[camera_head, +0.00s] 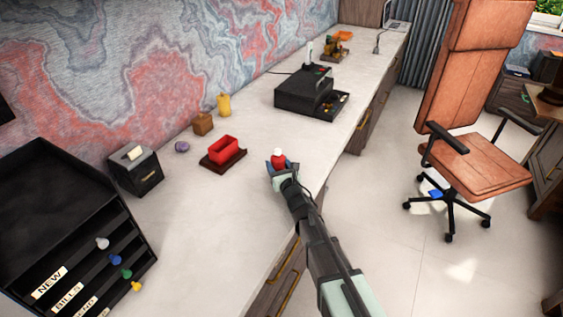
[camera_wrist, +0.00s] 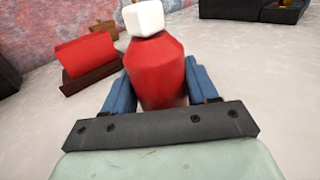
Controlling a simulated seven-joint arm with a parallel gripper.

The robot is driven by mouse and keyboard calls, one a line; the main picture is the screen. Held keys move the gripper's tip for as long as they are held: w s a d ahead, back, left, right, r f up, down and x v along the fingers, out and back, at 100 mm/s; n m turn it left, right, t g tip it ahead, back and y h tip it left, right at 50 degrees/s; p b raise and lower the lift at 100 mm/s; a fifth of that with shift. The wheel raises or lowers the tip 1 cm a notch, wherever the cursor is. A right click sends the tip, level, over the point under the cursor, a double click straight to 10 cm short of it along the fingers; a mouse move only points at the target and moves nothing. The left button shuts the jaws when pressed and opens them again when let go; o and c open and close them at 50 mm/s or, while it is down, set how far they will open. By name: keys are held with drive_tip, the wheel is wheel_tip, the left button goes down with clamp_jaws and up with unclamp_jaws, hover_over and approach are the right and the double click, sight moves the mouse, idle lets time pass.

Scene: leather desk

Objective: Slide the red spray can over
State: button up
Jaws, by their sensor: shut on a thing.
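The red spray can (camera_head: 278,160) with a white cap stands upright near the front edge of the desk. In the wrist view the red spray can (camera_wrist: 157,75) fills the space between the blue fingers, its white cap at the top. My gripper (camera_head: 279,166) is shut on the can, one finger on each side. It also shows in the wrist view (camera_wrist: 160,90). The can's lower part is hidden behind my gripper, so I cannot tell whether its base touches the desk.
A red container (camera_head: 223,150) on a dark tray (camera_head: 213,166) lies left of the can. A brown block (camera_head: 202,123), yellow bottle (camera_head: 223,104) and purple item (camera_head: 182,147) are behind it. A black organizer (camera_head: 305,97) stands farther back. The pale desktop (camera_head: 225,225) is clear in front.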

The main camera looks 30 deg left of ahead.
drive_tip(key=shift+s, duration=0.45)
drive_tip(key=o, duration=1.3)
drive_tip(key=v, duration=1.4)
drive_tip(key=shift+w, duration=0.1)
